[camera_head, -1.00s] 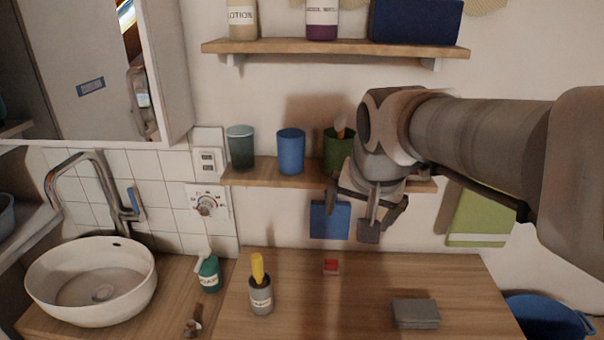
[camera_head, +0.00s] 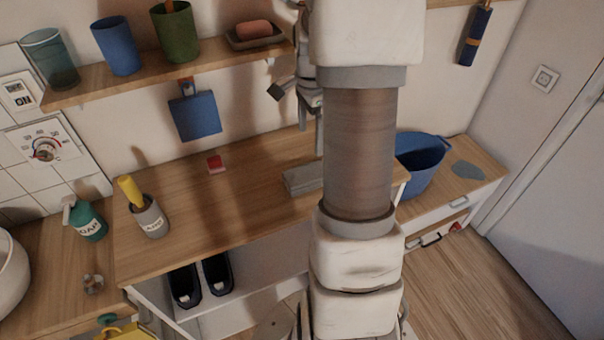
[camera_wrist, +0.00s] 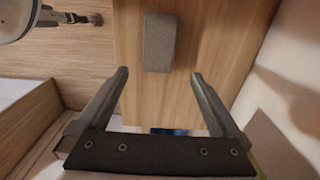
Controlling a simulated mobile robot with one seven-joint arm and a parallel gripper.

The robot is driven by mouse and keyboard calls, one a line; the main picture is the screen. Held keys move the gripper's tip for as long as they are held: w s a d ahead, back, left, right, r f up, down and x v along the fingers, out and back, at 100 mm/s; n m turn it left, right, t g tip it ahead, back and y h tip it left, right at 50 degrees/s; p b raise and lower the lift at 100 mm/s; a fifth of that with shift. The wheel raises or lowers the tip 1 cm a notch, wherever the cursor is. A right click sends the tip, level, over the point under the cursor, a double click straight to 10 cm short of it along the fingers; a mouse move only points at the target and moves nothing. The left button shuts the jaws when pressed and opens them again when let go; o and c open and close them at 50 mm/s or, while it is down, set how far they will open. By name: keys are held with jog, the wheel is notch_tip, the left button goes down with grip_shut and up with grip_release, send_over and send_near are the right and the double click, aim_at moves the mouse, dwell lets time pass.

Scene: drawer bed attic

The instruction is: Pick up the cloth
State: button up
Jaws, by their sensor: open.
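A grey, folded cloth-like slab (camera_head: 304,178) lies flat on the wooden counter; my arm hides its right end in the head view. In the wrist view the slab (camera_wrist: 160,42) is a textured grey rectangle, seen beyond and between the fingertips. My gripper (camera_wrist: 159,73) is open and empty, above the counter and apart from the slab. In the head view my gripper (camera_head: 299,108) is partly hidden behind my arm. A flat blue-grey patch (camera_head: 467,170) lies on the right-hand surface; I cannot tell if it is cloth.
A small red item (camera_head: 215,165) and a grey cup with a yellow item (camera_head: 150,218) stand on the counter (camera_head: 240,205). A shelf (camera_head: 90,90) with cups is above, with a blue square (camera_head: 195,116) hanging below. A blue tub (camera_head: 420,165) stands to the right.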

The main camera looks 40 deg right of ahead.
notch_tip(320, 180, down, 8)
jog(key=shift+a+r+b, duration=0.1)
jog(key=shift+b, duration=0.35)
jog(key=f, duration=0.2)
jog(key=a+f, duration=0.1)
jog(key=f, duration=0.1)
jog(key=shift+f+b, duration=0.35)
jog(key=shift+f, duration=0.5)
jog(key=c, duration=1.1)
